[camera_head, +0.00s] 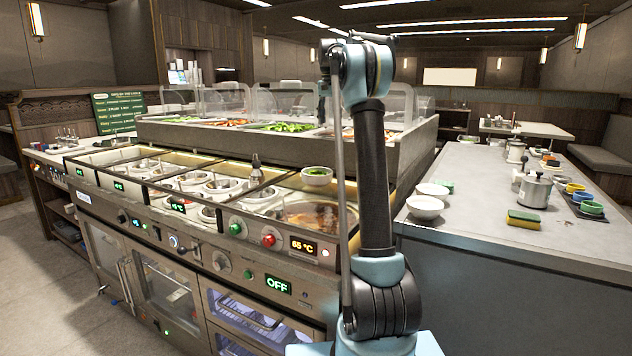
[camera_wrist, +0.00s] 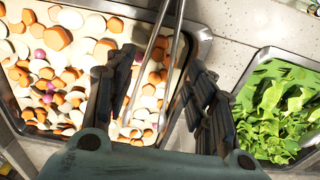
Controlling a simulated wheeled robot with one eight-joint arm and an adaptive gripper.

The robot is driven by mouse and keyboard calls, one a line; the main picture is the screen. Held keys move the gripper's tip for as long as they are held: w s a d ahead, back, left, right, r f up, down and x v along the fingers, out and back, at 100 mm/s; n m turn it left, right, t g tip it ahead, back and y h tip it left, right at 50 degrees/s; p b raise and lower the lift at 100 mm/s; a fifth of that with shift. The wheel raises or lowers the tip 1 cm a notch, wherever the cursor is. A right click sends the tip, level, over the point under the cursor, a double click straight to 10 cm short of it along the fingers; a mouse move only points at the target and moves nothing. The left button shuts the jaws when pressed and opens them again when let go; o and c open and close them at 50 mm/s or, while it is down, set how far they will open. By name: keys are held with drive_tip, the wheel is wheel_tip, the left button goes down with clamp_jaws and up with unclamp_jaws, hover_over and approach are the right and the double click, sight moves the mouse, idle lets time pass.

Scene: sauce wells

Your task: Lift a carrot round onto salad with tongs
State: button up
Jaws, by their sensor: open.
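In the wrist view, a steel tray (camera_wrist: 205,18) holds many orange carrot rounds (camera_wrist: 57,39) mixed with whitish and a few purple pieces. Metal tongs (camera_wrist: 176,45) show as two thin bright arms over this tray, between my gripper's fingers. My gripper (camera_wrist: 160,65) is open, with a dark ribbed finger on each side of the tongs; contact cannot be told. The tongs' lower ends are partly hidden. Green leafy salad (camera_wrist: 275,115) fills a separate tray at the right. In the head view, my arm stands upright and my gripper cannot be made out.
A pale speckled counter strip (camera_wrist: 235,40) separates the trays. In the head view, clear guards (camera_head: 285,103) stand over the salad bar. A white bowl with green contents (camera_head: 317,176) sits on the front counter. The right counter (camera_head: 470,215) carries bowls, a pot (camera_head: 535,190) and a sponge (camera_head: 523,219).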

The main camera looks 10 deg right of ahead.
drive_tip(key=shift+d+f, duration=0.1)
drive_tip(key=shift+f, duration=2.2)
drive_tip(key=c, duration=0.7)
drive_tip(key=shift+r, duration=0.15)
wheel_tip(320, 180, up, 12)
